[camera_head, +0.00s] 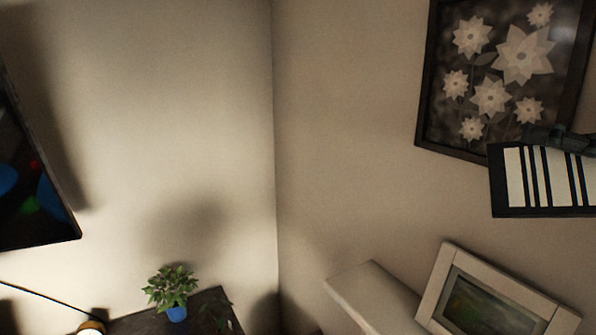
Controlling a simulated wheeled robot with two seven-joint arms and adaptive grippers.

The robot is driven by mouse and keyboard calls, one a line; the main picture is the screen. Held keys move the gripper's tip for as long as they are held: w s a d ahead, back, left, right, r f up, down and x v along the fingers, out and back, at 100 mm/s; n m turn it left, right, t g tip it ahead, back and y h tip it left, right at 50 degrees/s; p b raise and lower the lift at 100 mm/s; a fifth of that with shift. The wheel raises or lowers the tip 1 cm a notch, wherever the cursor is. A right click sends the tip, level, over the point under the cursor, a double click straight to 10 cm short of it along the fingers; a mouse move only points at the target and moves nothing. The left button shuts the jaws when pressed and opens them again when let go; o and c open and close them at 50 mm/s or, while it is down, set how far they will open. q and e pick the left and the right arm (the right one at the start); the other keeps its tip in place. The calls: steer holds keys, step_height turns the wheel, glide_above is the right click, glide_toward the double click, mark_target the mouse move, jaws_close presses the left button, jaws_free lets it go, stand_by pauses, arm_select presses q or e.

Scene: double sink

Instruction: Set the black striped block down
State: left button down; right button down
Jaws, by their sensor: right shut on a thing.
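The black striped block (535,212) is at the right edge of the head view, with white panels and black stripes inside a black border. Its right end is cut off by the picture edge. My right gripper (566,140) shows as a dark shape at the block's top edge and is shut on it. The block is held up in front of the wall, with no surface visible beneath it. My left gripper is not in view.
A flower picture (497,70) hangs behind the block. Below are a white-framed picture (440,290) and a pale ledge (370,295). At lower left are a plant in a blue pot (176,313) and a dark tabletop (207,299). A dark wall panel (30,215) is left.

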steer(key=shift+s+d+r, duration=0.15)
steer(key=shift+r, duration=0.1)
steer(key=shift+f, duration=0.1)
